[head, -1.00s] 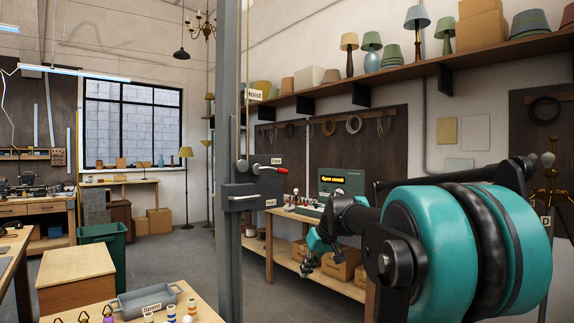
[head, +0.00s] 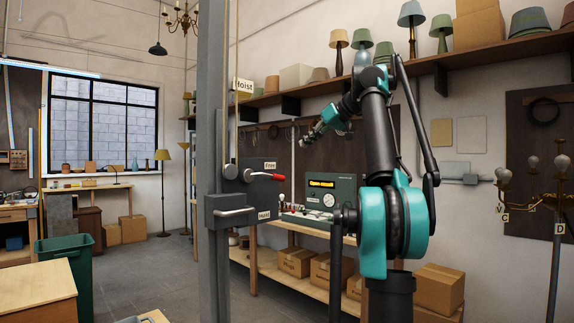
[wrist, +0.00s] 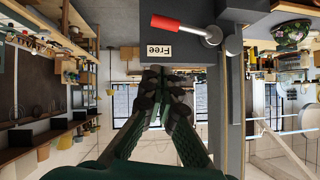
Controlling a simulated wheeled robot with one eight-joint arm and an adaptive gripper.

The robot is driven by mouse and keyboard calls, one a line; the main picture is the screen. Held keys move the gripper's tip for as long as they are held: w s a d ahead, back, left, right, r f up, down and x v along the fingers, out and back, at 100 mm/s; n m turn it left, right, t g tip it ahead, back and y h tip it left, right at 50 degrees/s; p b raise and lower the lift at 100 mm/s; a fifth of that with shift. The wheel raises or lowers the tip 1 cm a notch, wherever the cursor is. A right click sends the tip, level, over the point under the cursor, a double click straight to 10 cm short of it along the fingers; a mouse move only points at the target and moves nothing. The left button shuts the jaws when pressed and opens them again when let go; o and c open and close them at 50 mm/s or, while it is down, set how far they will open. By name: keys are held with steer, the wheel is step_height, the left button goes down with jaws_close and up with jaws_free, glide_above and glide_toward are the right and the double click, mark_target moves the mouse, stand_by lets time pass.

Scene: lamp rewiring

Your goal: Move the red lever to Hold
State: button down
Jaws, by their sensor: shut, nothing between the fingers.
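The red lever (head: 268,176) is on the grey hoist post (head: 213,130). Its red grip points right from a metal pivot, just below the "Free" label (head: 270,165) and well above the "Hold" label (head: 264,214). In the wrist view, which is upside down, the red lever (wrist: 180,24) and "Free" label (wrist: 159,51) show beyond the fingertips. My gripper (head: 305,143) is shut and empty, apart from the lever, above and to its right in the head view. It also shows in the wrist view (wrist: 166,78).
A grey bracket with a metal bar (head: 232,211) juts from the post below the lever. A meter box (head: 333,194) stands on the bench behind. A lamp shelf (head: 390,75) runs above. A green bin (head: 70,252) stands at the left.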

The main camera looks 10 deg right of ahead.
glide_above(282, 177)
steer(key=s+d, duration=0.1)
steer(key=d, duration=0.1)
step_height(282, 177, down, 5)
steer(key=f, duration=0.1)
steer(key=a+f, duration=0.1)
steer(key=f, duration=0.2)
steer(key=shift+s+a+f, duration=0.1)
steer(key=shift+a, duration=0.15)
steer(key=shift+d+f, duration=0.1)
steer(key=shift+f, duration=0.05)
steer(key=shift+f, duration=0.25)
steer(key=shift+f+m, duration=0.1)
steer(key=shift+m, duration=0.2)
steer(key=shift+d+f+m+g+y, duration=0.1)
steer(key=shift+f+m+g+y, duration=0.25)
steer(key=shift+f+y, duration=0.45)
steer(key=s+a+f+m+y, duration=0.2)
steer(key=a+f+m+y, duration=0.1)
steer(key=f+m, duration=0.1)
steer(key=s+a+f+m+g+y, duration=0.1)
steer(key=s+a+f+m+y, duration=0.1)
steer(key=f, duration=0.5)
steer(key=shift+s+a+f+m+y, duration=0.2)
steer(key=shift+a+m+y, duration=0.45)
steer(key=shift+m+y, duration=0.25)
